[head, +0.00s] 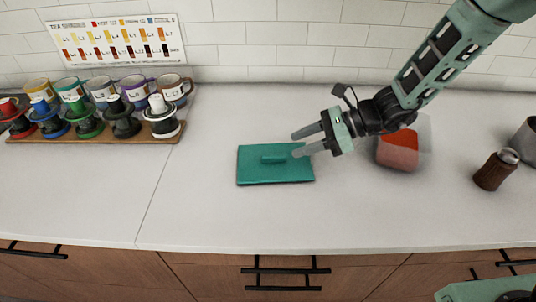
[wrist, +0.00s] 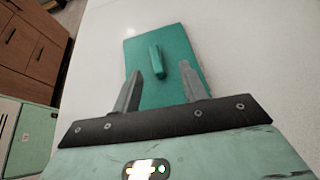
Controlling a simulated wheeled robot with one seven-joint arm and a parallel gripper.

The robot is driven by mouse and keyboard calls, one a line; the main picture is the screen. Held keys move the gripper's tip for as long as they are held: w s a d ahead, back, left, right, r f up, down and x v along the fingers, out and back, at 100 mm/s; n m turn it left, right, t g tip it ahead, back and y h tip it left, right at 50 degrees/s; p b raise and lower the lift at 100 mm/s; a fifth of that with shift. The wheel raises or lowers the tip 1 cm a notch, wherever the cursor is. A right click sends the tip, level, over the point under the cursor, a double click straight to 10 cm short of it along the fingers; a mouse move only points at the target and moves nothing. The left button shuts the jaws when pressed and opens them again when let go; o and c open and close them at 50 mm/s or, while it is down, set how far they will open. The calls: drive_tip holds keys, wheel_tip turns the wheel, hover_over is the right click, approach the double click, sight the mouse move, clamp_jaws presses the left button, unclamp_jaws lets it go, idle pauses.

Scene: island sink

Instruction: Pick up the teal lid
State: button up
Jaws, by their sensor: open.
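The teal lid (head: 258,172) lies flat on the white counter (head: 215,215). It is a flat rectangle with a raised bar handle (head: 273,160) in its middle. My gripper (head: 296,145) is open and empty at the lid's right side, with its fingers pointing left toward the handle. In the wrist view the lid (wrist: 150,92) lies ahead of the fingers, and the handle (wrist: 157,60) stands beyond the gap between the fingertips (wrist: 160,70). I cannot tell exactly how high the fingers are above the lid.
A clear container with red contents (head: 398,150) stands right of the lid, partly behind my arm. A brown shaker (head: 495,170) and a metal vessel (head: 526,140) are at far right. Several mugs and cups stand on a wooden board (head: 100,136) at left. Counter around the lid is clear.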

sight(275, 155)
drive_tip(key=x, duration=0.2)
drive_tip(key=p+x, duration=0.1)
drive_tip(key=x, duration=0.3)
drive_tip(key=shift+s+f+p, duration=0.15)
drive_tip(key=shift+s+p, duration=0.15)
drive_tip(key=shift+c, duration=0.3)
clamp_jaws()
